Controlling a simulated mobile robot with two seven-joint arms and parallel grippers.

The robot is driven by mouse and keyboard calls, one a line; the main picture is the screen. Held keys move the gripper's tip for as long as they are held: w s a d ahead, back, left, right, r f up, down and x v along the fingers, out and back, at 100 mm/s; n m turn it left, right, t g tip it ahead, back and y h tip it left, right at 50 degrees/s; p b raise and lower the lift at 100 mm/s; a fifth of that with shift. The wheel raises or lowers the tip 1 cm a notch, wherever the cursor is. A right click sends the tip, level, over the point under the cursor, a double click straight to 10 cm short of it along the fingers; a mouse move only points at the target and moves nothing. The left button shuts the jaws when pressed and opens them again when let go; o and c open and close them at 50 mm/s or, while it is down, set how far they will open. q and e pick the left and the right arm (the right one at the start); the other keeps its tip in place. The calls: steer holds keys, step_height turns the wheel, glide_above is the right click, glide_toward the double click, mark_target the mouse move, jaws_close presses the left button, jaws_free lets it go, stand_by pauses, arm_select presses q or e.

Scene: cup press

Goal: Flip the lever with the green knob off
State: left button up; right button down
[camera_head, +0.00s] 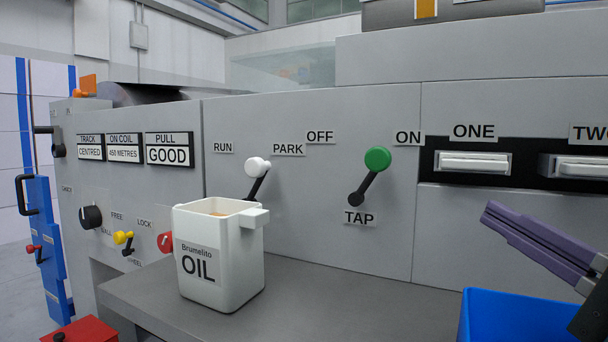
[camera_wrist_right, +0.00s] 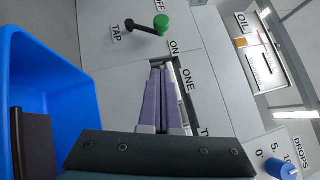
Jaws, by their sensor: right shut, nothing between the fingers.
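The lever with the green knob (camera_head: 377,159) is on the grey panel in the head view. Its black arm runs from a pivot above the TAP label up and right to the knob, which sits between the OFF and ON labels, nearer ON. The green knob also shows at the top of the right wrist view (camera_wrist_right: 163,24). My right gripper (camera_head: 488,217) is shut and empty, right of the lever and apart from it, below the ONE slot. It shows in the wrist view with its purple fingers together (camera_wrist_right: 161,74). My left gripper is not in view.
A white OIL container (camera_head: 218,275) stands on the grey ledge (camera_head: 350,305), left of the lever. A blue bin (camera_head: 510,310) is below my right gripper. A white-knobbed lever (camera_head: 257,166) is left of the green one. The panel space between green knob and gripper looks clear.

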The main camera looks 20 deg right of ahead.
mark_target(377, 159)
steer(key=a+b+x, duration=0.2)
steer(key=x, duration=1)
steer(key=shift+w+a+r+b, duration=0.2)
steer(key=shift+a+r+b, duration=0.1)
steer(key=shift+a+r, duration=0.1)
